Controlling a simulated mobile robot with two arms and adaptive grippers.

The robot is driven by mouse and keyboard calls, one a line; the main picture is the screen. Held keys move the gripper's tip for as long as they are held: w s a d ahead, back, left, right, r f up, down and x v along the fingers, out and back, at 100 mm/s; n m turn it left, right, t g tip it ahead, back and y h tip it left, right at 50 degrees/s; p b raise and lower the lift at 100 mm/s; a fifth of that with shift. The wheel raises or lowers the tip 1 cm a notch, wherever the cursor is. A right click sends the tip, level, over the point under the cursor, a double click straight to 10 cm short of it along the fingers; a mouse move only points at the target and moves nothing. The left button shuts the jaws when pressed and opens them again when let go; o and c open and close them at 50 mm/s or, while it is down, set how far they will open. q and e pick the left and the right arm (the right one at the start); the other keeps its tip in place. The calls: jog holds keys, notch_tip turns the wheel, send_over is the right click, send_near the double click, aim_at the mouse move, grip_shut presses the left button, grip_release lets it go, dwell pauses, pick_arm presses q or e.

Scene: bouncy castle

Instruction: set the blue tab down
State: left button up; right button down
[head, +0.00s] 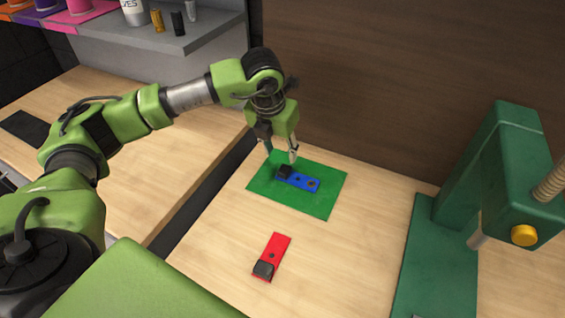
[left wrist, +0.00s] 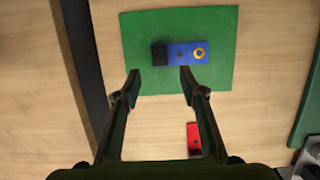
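The blue tab (head: 304,182) lies on the green mat (head: 323,205), with a black block at its left end and a ring near its right end. It also shows in the left wrist view (left wrist: 188,54). My left gripper (head: 280,158) is just above the mat near the tab's black end. In the left wrist view its two fingers (left wrist: 159,75) are spread apart with nothing between them, and the tab lies beyond the tips. My right gripper is in neither view.
A red tab (head: 273,253) with a black block lies on the wooden table in front of the mat. A green press (head: 436,255) stands at the right. A dark gap runs along the table's left side. A grey shelf (head: 165,38) hangs at the upper left.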

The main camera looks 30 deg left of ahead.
pick_arm(q)
jog(key=shift+v, duration=1.55)
jog(key=shift+r, duration=0.1)
